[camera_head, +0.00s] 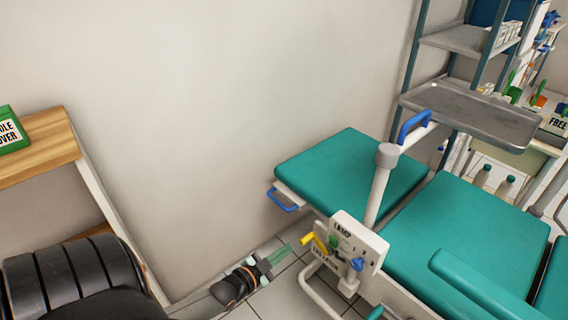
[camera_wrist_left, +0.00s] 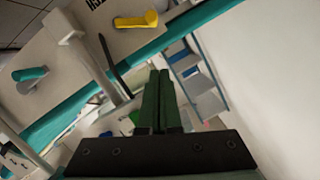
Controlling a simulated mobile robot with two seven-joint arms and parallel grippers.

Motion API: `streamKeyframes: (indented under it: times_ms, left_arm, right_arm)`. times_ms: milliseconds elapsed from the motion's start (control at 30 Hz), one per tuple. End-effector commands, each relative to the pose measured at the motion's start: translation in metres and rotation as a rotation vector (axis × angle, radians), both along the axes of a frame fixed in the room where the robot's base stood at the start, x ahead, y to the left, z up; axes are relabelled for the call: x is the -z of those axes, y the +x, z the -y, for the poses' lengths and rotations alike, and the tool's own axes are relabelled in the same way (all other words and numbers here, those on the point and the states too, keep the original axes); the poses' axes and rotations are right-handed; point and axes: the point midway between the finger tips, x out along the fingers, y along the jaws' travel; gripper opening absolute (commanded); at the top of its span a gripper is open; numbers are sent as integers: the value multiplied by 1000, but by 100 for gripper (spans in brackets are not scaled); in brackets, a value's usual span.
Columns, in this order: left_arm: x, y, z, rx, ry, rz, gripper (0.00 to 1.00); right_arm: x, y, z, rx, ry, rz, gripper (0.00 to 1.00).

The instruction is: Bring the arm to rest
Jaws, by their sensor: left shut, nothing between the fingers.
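My left gripper (camera_head: 280,255) is low in the middle of the head view, its green fingers pointing up and right. The fingers are shut together with nothing between them, as the left wrist view shows (camera_wrist_left: 158,100). Just right of the fingertips is a white control panel (camera_head: 345,240) with a yellow lever (camera_head: 307,239), a blue knob (camera_head: 356,264) and a green part. A gap seems to separate the fingers from the yellow lever. In the left wrist view the yellow lever (camera_wrist_left: 135,20) and a teal lever (camera_wrist_left: 30,73) show on the panel. My right gripper is not in view.
A teal padded dental couch (camera_head: 350,170) with a blue-handled post (camera_head: 384,165) fills the right. Behind it stands a metal shelf rack (camera_head: 470,115). A wooden-topped table (camera_head: 40,145) holds a green box (camera_head: 10,132) at left. Bare wall lies between.

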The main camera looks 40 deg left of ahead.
Motion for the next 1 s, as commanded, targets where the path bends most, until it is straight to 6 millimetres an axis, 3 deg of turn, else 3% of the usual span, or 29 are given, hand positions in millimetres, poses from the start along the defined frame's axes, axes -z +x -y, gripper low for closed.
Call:
streamKeyframes:
  times_ms: [467,567,800,1000]
  left_arm:
    - [1,-1,5,7,-8,-6,0]
    - [2,-6,32,39,-50,-38,0]
    - [-16,-41,149,147,-239,-196,0]
    - [-45,-67,204,156,-352,-290,0]
  right_arm:
    - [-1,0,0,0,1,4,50]
    - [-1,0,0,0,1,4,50]
    - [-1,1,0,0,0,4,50]
    - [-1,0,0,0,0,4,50]
